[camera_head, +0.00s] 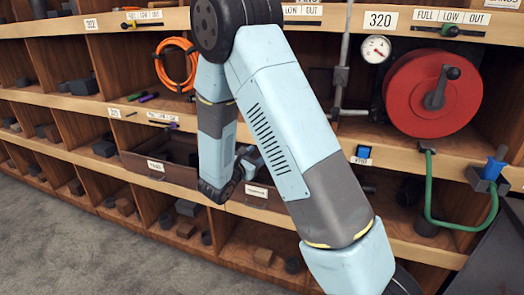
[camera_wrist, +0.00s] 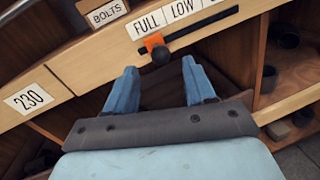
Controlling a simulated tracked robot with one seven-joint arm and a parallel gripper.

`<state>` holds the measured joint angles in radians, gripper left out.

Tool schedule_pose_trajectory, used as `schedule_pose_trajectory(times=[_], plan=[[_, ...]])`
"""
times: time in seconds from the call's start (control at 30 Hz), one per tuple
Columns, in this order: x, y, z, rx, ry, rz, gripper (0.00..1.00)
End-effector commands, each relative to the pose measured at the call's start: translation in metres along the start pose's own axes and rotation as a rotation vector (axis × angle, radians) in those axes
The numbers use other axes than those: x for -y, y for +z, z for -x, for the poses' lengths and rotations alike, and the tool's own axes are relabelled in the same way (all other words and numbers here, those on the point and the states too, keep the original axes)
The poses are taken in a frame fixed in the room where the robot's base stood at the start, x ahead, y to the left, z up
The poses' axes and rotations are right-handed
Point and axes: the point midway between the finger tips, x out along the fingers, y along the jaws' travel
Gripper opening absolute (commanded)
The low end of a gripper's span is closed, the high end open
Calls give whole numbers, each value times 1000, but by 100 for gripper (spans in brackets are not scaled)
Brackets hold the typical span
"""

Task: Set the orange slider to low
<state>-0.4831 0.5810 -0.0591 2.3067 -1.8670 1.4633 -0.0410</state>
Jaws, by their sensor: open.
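In the wrist view the orange slider (camera_wrist: 153,41) with a dark round knob (camera_wrist: 162,55) sits on a black track (camera_wrist: 205,26) on a wooden shelf edge. It stands at the left end of the track, below the word FULL on the label (camera_wrist: 180,16); LOW is to its right and the third word is partly hidden. My gripper (camera_wrist: 160,65) is open, with its two blue fingers on either side of the knob in the picture and nothing seen between them. I cannot tell whether they touch it. In the head view I cannot make out the orange slider; my arm covers part of the shelves.
A 230 label (camera_wrist: 29,98) and a BOLTS label (camera_wrist: 106,13) are near the slider. A red reel (camera_head: 415,105) stands at right.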

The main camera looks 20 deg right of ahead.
Motion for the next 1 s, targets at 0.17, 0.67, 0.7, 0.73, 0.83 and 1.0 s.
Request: schedule_pose_trajectory(times=[0.17, 0.67, 0.7, 0.73, 0.83, 1.0], plan=[[0, 0, -27, 0, -2, 0, 54], [0, 0, -47, 0, -1, 0, 54], [0, 0, -47, 0, -1, 0, 54], [0, 0, -47, 0, -1, 0, 53], [0, 0, -47, 0, -1, -1, 44], [0, 0, -47, 0, -1, -1, 27]])
